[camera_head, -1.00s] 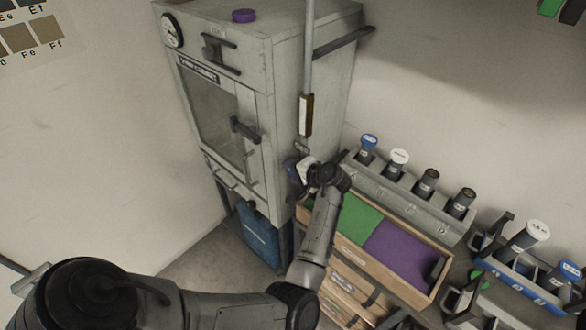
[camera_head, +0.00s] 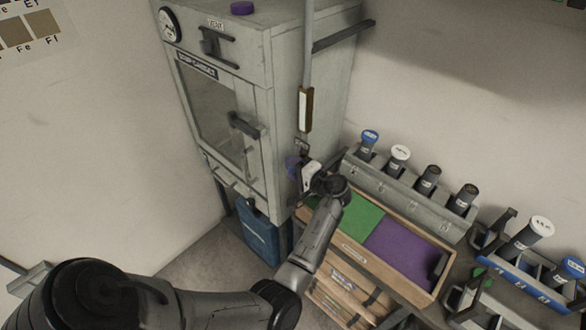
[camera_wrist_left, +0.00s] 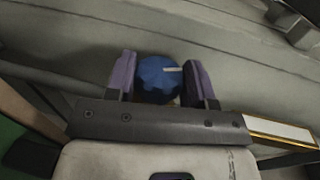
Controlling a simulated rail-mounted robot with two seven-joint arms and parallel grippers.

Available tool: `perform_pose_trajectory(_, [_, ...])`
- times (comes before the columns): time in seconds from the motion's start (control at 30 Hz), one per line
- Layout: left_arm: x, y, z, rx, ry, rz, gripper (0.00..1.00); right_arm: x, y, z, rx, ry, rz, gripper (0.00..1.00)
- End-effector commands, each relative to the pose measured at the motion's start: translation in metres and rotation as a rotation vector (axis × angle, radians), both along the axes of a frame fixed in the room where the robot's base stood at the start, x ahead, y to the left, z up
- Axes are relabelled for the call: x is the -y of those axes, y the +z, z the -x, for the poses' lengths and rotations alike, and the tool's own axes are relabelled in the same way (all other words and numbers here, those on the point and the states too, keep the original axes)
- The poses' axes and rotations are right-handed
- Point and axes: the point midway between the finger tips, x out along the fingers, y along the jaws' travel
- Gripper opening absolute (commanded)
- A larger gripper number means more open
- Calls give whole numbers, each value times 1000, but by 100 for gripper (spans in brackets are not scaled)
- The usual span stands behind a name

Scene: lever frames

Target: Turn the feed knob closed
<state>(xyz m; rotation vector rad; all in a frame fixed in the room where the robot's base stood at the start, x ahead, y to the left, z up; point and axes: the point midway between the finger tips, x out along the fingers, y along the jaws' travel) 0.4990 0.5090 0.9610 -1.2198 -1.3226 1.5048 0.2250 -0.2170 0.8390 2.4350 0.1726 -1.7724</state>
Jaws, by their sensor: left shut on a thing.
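The feed knob (camera_wrist_left: 158,78) is round and blue with a short white mark pointing right in the left wrist view. It sits against the grey side of the cabinet. My left gripper (camera_wrist_left: 160,82) is shut on the knob, with one purple finger on each side of it. In the head view my left gripper (camera_head: 294,170) is at the lower right side of the grey cabinet (camera_head: 283,95), below the vertical pipe. The knob can hardly be made out there, behind the fingers. My right gripper is not in view.
A vertical pipe with a brown-edged white plate (camera_head: 305,108) runs just above the gripper. A wooden tray with green and purple panels (camera_head: 405,250) lies close to the right of the arm. A rack with several capped cylinders (camera_head: 400,187) stands behind it.

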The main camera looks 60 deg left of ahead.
Motion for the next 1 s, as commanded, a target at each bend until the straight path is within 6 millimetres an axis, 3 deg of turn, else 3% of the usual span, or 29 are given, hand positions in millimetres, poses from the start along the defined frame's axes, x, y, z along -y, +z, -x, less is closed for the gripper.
perform_pose_trajectory(0.13, [0, 0, 0, 0, 0, 1, 25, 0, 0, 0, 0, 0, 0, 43])
perform_pose_trajectory(0.17, [0, 0, 0, 0, 0, 1, 52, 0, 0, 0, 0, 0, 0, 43])
perform_pose_trajectory(0.27, [0, 0, 0, 0, 0, 1, 59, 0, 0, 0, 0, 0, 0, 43])
perform_pose_trajectory(0.63, [11, 2, -3, 0, -2, 2, 59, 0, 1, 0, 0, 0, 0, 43])
perform_pose_trajectory(1.0, [78, 13, -20, 1, -3, 3, 59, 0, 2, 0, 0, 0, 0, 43])
